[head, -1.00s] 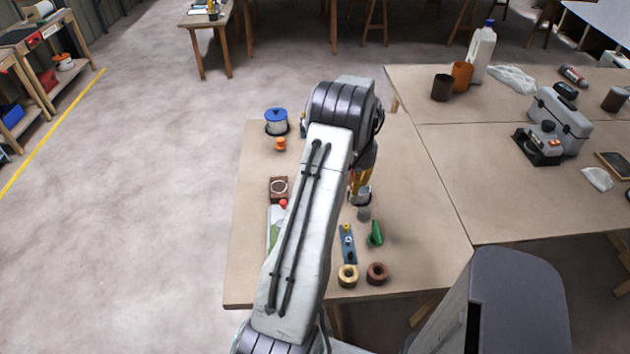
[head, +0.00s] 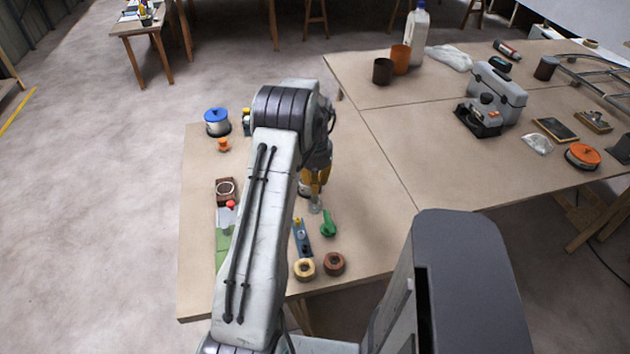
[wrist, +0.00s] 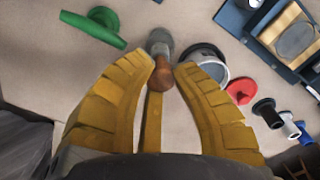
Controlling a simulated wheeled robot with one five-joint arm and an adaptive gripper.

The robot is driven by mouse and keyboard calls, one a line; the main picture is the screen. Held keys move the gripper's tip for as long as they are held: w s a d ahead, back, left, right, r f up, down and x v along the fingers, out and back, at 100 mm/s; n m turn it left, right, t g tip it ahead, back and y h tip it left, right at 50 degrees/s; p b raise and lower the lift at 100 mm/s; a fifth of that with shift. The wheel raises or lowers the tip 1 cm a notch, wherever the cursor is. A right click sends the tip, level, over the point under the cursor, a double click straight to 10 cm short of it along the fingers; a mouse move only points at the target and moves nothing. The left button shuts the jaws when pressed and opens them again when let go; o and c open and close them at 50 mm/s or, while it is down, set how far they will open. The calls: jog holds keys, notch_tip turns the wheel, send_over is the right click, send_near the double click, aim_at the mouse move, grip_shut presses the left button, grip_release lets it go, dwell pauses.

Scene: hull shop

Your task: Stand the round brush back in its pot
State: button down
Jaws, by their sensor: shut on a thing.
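My gripper (wrist: 165,66), with yellow fingers, is shut on the round brush (wrist: 161,76). The brush's brown handle is between the fingertips, and its grey end points down and away from the wrist. In the head view the grey end (head: 315,206) shows below my gripper (head: 314,186), over the near table. I cannot tell whether it touches the tabletop.
A green tool (head: 328,224), a tan ring (head: 304,268) and a brown ring (head: 334,263) lie near the brush. The near table's right side is clear.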

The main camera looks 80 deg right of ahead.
jog(key=shift+f+b, duration=0.35)
jog(key=shift+f, duration=0.55)
jog(key=shift+f+b, duration=0.55)
jog(key=shift+b, duration=0.05)
dwell(1.2)
jog(key=c, duration=1.4)
grip_release()
jog(key=shift+r, duration=0.15)
jog(key=shift+r+p, duration=3.7)
jog(key=shift+r, duration=1.7)
